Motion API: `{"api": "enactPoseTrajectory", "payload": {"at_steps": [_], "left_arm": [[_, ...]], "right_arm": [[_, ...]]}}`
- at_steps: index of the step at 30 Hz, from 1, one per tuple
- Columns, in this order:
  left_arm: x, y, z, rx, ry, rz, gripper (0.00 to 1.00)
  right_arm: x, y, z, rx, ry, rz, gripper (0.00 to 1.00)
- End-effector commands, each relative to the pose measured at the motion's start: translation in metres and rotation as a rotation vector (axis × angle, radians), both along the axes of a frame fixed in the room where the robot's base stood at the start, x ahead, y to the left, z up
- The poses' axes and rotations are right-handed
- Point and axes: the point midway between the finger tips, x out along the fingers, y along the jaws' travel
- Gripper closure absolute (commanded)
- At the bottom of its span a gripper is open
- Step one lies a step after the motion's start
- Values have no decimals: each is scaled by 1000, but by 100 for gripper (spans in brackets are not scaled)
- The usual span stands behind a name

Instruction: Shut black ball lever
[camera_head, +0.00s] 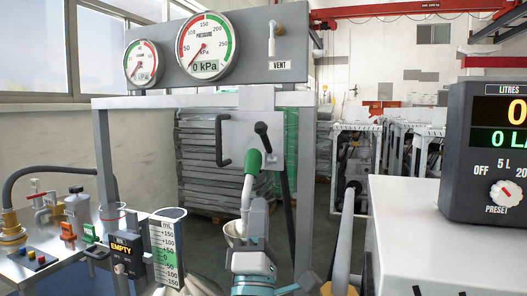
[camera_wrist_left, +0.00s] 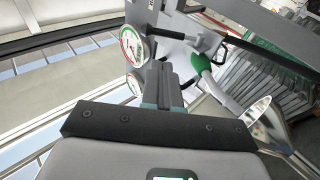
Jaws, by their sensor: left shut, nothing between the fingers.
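The black ball lever (camera_head: 262,130) is on the light panel below the gauges, its black ball end pointing up and slightly left. In the left wrist view the lever (camera_wrist_left: 168,33) shows as a black rod pointing left from a grey mount. My left gripper (camera_head: 258,208) is below the lever in the head view, fingers together and empty. In the left wrist view its fingers (camera_wrist_left: 161,85) point up the picture, apart from the lever. My right gripper is not in view.
A green-handled nozzle (camera_head: 253,163) hangs just below the lever, its spout above a metal funnel (camera_head: 232,229). A black C-shaped handle (camera_head: 222,142) is left of the lever. A graduated level gauge (camera_head: 165,250) stands left of the gripper. A litre display (camera_head: 490,150) stands at right.

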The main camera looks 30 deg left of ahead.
Motion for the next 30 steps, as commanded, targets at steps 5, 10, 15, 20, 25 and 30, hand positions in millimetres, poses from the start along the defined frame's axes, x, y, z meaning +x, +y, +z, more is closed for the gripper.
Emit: {"api": "enactPoseTrajectory", "payload": {"at_steps": [5,10,15,20,25,30], "left_arm": [[-1,0,0,0,0,0,100],[8,5,11,0,0,1,100],[30,18,37,0,-1,3,100],[53,31,61,0,-1,2,100],[74,42,83,1,1,1,100],[86,49,95,-1,0,1,100]], "right_arm": [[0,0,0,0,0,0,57],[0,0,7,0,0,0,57],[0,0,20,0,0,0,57],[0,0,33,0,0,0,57],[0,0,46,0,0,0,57],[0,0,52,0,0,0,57]]}}
